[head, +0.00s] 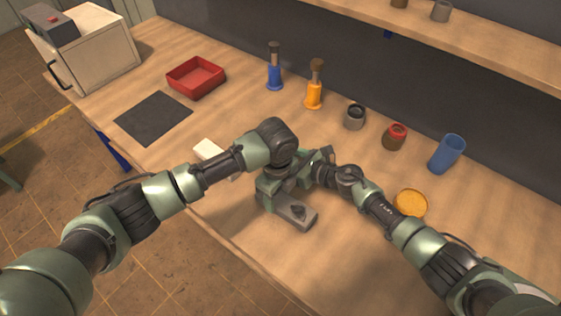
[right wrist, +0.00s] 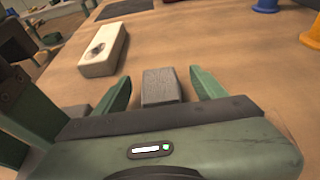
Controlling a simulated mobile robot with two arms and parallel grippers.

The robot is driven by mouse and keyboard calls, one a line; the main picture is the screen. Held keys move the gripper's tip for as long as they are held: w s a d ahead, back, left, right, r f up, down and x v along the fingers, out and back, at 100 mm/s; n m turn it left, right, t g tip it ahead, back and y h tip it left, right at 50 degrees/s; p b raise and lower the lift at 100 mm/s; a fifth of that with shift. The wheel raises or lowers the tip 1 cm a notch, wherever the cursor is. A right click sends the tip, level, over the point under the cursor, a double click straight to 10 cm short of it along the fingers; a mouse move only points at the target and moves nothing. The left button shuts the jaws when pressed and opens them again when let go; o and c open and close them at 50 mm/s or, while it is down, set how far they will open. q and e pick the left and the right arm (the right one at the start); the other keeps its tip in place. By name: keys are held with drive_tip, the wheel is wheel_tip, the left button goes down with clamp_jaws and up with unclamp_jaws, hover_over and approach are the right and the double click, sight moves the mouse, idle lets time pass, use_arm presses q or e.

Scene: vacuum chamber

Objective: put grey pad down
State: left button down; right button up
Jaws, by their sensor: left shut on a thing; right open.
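The grey pad (head: 301,222), a flat piece with a dark spot on top, shows at the lower end of my left gripper (head: 281,200) in the head view. The left gripper is shut on it, low over the front of the bench; whether the pad touches the wood is hard to tell. My right gripper (right wrist: 160,76) is open in the right wrist view. A small grey block (right wrist: 160,87) shows between its fingers; I cannot tell whether it is the same piece. In the head view the right fingers are largely hidden where the arms meet.
A white block (right wrist: 103,52) with a dark recess lies ahead. A black mat (head: 153,117) and red tray (head: 196,77) are farther left. The front right bench is clear.

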drive_tip(key=shift+w+a+f, duration=0.2)
drive_tip(key=shift+w+a, duration=0.05)
drive_tip(key=shift+a, duration=0.1)
clamp_jaws()
drive_tip(key=shift+r, duration=0.65)
drive_tip(key=s+d, duration=0.1)
drive_tip(key=d, duration=0.1)
drive_tip(key=s+d, duration=0.1)
drive_tip(key=shift+s+d, duration=0.35)
drive_tip(key=shift+d, duration=0.05)
wheel_tip(320, 180, up, 14)
drive_tip(key=shift+a, duration=0.25)
